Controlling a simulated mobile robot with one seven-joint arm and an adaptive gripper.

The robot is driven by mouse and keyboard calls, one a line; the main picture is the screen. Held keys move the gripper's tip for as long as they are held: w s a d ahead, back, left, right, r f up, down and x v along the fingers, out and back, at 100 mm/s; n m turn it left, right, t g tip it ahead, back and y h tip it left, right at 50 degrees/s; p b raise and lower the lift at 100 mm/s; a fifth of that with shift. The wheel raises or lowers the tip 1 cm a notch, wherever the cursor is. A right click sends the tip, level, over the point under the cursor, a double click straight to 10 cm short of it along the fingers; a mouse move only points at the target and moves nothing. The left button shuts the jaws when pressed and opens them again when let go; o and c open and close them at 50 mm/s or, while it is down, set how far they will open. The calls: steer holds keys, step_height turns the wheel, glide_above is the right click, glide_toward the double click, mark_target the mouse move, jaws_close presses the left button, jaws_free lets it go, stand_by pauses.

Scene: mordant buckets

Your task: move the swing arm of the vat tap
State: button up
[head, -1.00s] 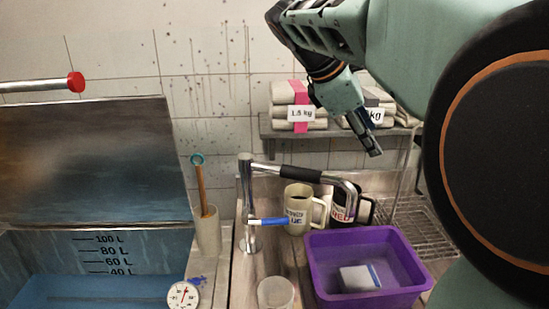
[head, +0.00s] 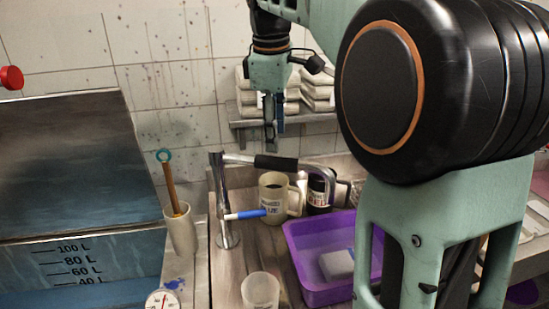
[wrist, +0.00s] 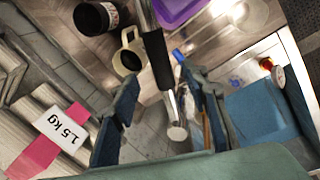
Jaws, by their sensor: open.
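The vat tap is a chrome post (head: 222,200) with a swing arm that runs right from its top. The swing arm has a black sleeve (head: 276,163) and a bent chrome end over the purple tub's edge. A blue and white lever (head: 245,214) sticks out right from the post. My gripper (head: 272,140) points down just above the sleeve in the head view, open and empty. In the wrist view the black sleeve (wrist: 157,60) runs between my open fingers (wrist: 162,98), beyond their tips. I see no contact.
A beige mug (head: 272,204) and a dark mug (head: 318,192) stand close behind the swing arm. The purple tub (head: 305,290) is in front of them. A shelf (head: 310,118) with wrapped bundles hangs behind. A beige holder (head: 180,232) stands between vat and tap.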

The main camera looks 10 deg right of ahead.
mark_target(277, 158)
steer(key=f, duration=0.2)
steer(key=w+f, duration=0.1)
steer(key=f, duration=0.4)
steer(key=shift+w+d+f, duration=0.25)
steer(key=shift+d+f, duration=0.05)
steer(key=shift+d, duration=0.05)
steer(key=shift+c, duration=0.4)
jaws_close()
